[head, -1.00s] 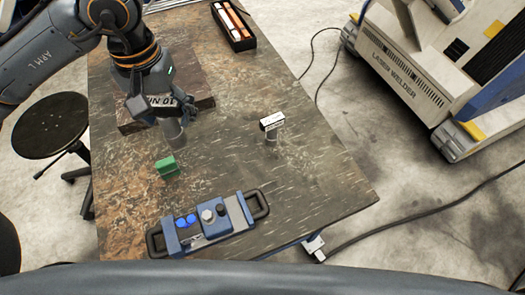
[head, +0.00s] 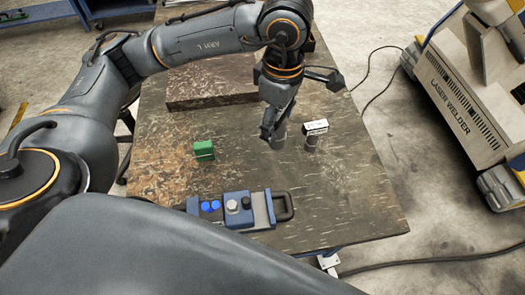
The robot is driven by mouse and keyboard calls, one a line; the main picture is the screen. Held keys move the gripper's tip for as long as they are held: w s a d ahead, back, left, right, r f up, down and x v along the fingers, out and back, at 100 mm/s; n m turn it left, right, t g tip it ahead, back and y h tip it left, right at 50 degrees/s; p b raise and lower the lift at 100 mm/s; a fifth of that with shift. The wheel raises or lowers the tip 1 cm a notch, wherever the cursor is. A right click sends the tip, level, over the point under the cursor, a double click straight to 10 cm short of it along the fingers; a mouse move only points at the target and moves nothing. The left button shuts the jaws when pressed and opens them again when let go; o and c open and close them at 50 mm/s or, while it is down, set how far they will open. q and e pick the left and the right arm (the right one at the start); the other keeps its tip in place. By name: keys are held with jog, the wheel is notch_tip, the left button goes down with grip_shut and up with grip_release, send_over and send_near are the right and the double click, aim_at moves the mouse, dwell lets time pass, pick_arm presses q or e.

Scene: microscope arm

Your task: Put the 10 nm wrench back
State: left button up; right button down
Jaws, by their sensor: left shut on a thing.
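My left gripper (head: 270,128) points down over the table, shut on a wrench. Its grey cylindrical end (head: 279,139) shows just below and right of the fingers. Its label is not readable now, though an earlier frame shows part of "10 N" on it. A second wrench-like tool with a white label block (head: 315,127) and a grey cylinder end stands upright on the table just right of the gripper, a small gap apart. Whether the held wrench touches the table I cannot tell. My right gripper is out of view.
A green block (head: 204,150) sits left on the table (head: 350,200). A blue device with dark handles (head: 262,208) lies at the front. A brown slab (head: 210,85) is behind. The laser welder (head: 455,95) stands right, beyond the table. The table's right front is clear.

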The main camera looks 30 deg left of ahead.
pick_arm(q)
jog(key=n, duration=0.2)
jog(key=f+n, duration=0.1)
jog(key=n, duration=0.1)
jog(key=d+f+n, duration=0.1)
jog(key=n, duration=0.1)
jog(key=shift+w+d, duration=0.1)
notch_tip(320, 180, down, 5)
jog(key=d+n+b, duration=0.1)
jog(key=d+n, duration=0.2)
jog(key=n, duration=1.2)
jog(key=w+a+f+p, duration=0.2)
jog(key=a+f, duration=0.2)
jog(key=w+a+f+p, duration=0.2)
jog(key=w+a+f, duration=0.1)
jog(key=a+f, duration=0.1)
jog(key=w+a+f+p, duration=0.2)
jog(key=a+f, duration=0.2)
jog(key=shift+w+f+p, duration=0.2)
jog(key=shift+f+p, duration=0.05)
jog(key=shift+p, duration=0.15)
jog(key=shift+f, duration=0.25)
